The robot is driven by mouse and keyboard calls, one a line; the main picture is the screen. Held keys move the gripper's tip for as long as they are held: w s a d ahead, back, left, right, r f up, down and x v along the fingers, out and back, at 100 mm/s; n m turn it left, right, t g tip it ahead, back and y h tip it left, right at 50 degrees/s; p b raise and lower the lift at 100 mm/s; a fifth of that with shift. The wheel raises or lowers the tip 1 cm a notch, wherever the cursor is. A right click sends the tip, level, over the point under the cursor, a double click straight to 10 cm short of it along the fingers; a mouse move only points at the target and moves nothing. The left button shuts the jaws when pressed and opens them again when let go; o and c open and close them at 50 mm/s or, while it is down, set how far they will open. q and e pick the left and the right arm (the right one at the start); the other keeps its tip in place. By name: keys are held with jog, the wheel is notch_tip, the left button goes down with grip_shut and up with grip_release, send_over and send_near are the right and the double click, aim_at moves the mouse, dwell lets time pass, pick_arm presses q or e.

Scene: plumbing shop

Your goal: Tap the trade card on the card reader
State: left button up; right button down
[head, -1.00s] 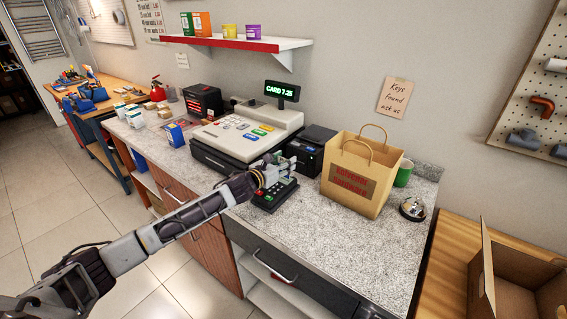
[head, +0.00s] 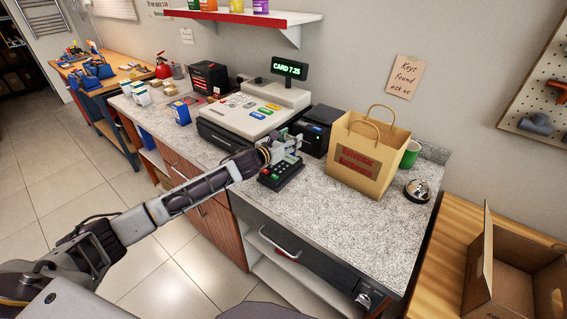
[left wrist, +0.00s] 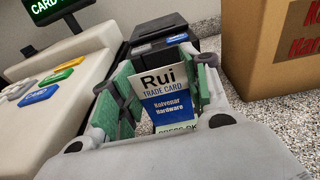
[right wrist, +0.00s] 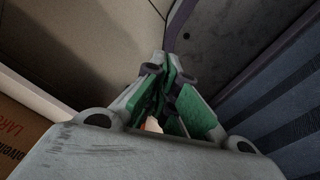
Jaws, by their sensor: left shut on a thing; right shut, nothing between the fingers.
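The trade card (left wrist: 165,90), white and blue with "Rui" on it, is between the green-padded fingers of my left gripper (left wrist: 160,88), which is shut on it. In the head view my left gripper (head: 290,143) is at the card reader (head: 281,171), a dark keypad unit on the counter. A pale strip reading "PRESS OK" (left wrist: 177,129) shows just below the card, apparently the reader's screen. I cannot tell whether card and reader touch. My right gripper (right wrist: 160,85) is shut and empty in the right wrist view.
The cash register (head: 250,110) with its "CARD 7.25" display (head: 289,69) stands to the left. A black printer (head: 313,130) and paper bag (head: 366,158) stand behind and right of the reader. A bell (head: 417,190) and green cup (head: 410,154) are farther right. The counter's front right (head: 350,230) is clear.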

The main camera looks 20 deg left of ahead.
jog(key=shift+a, duration=0.15)
